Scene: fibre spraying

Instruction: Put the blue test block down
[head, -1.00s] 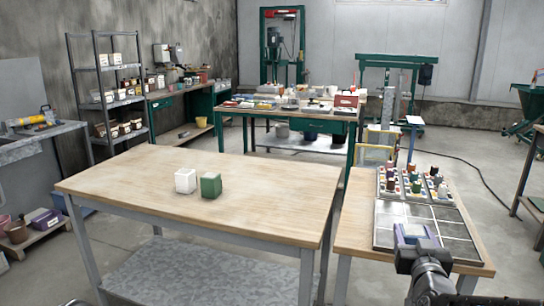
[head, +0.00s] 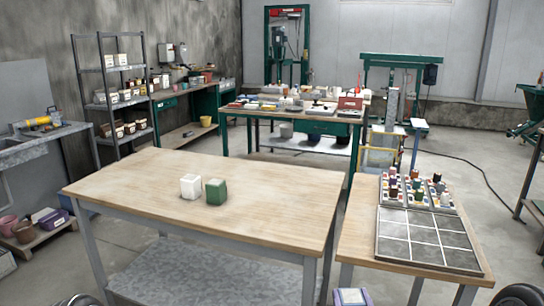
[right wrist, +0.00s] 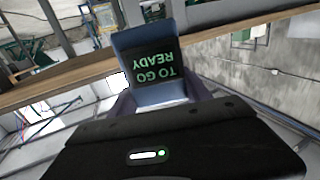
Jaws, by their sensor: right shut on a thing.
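The blue test block (right wrist: 152,68) shows in the right wrist view. My left gripper is not in view.
The wide table's right half is clear.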

